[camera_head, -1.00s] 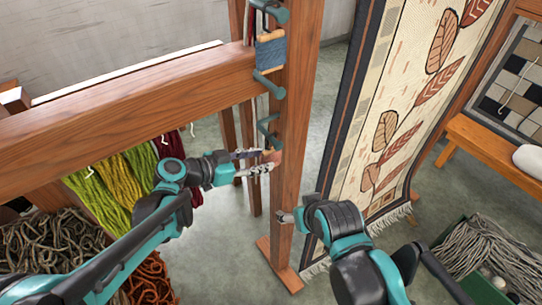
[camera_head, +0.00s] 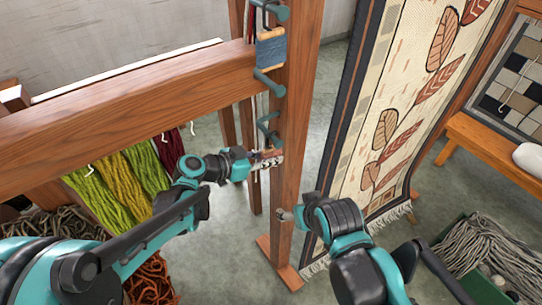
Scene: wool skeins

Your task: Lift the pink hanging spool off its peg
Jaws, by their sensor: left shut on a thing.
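My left gripper (camera_head: 268,160) is beside the upright wooden post (camera_head: 290,130), below the lower teal peg (camera_head: 268,128). It is shut on the pink spool (camera_head: 272,154), which is mostly hidden by the fingers; only a small pinkish part shows. I cannot tell whether the spool is clear of its peg. My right gripper (camera_head: 284,214) is lower down by the same post, seen from behind; its fingers are too small to read.
A blue spool (camera_head: 271,50) hangs higher on the post, with another teal peg (camera_head: 268,82) under it. A thick wooden beam (camera_head: 130,95) crosses at left. Green and yellow skeins (camera_head: 120,180) hang below it. A patterned rug (camera_head: 400,110) hangs at right.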

